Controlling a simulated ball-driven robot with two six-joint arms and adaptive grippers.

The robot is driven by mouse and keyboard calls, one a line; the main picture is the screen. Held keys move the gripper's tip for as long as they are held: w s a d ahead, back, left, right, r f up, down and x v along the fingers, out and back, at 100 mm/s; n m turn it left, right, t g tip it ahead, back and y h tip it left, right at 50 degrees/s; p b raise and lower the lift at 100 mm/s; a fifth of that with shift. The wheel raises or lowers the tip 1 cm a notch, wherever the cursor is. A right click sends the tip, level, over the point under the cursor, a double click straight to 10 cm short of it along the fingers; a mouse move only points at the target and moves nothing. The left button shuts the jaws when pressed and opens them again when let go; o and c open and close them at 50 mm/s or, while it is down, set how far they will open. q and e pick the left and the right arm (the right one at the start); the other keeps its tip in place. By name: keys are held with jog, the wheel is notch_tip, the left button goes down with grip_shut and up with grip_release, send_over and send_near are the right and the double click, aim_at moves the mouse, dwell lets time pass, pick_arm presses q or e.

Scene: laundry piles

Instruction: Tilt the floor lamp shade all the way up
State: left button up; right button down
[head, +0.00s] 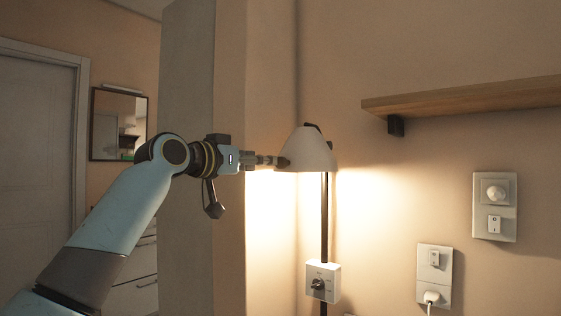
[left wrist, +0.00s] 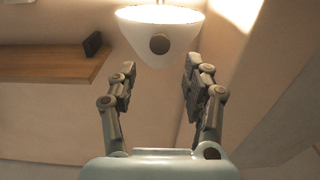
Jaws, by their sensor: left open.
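The floor lamp's white shade (head: 308,150) is lit and points downward on a dark pole (head: 324,220) near the wall corner. In the left wrist view the shade (left wrist: 135,35) fills the top middle, with a round brown knob (left wrist: 159,43) on its side. My left gripper (head: 280,161) reaches in from the left and its fingertips are at the shade's left side. In the left wrist view the left gripper (left wrist: 160,72) is open, its fingers on either side below the knob; contact cannot be told. My right gripper is not in view.
A wooden shelf (head: 470,95) juts from the wall at right, also seen in the left wrist view (left wrist: 50,63). A white box with a dial (head: 322,283) is on the pole. Wall switches (head: 494,208) and a socket plate (head: 434,275) are at right. A grey wall column (head: 187,220) stands behind my left arm.

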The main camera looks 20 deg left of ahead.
aim_at(279, 162)
pick_arm(q)
jog(key=p+x, duration=0.1)
jog(key=x, duration=0.7)
jog(key=shift+w+d+f, duration=0.1)
jog(key=shift+w+d, duration=0.05)
jog(key=shift+w, duration=0.1)
jog(key=shift+c, duration=0.2)
grip_shut()
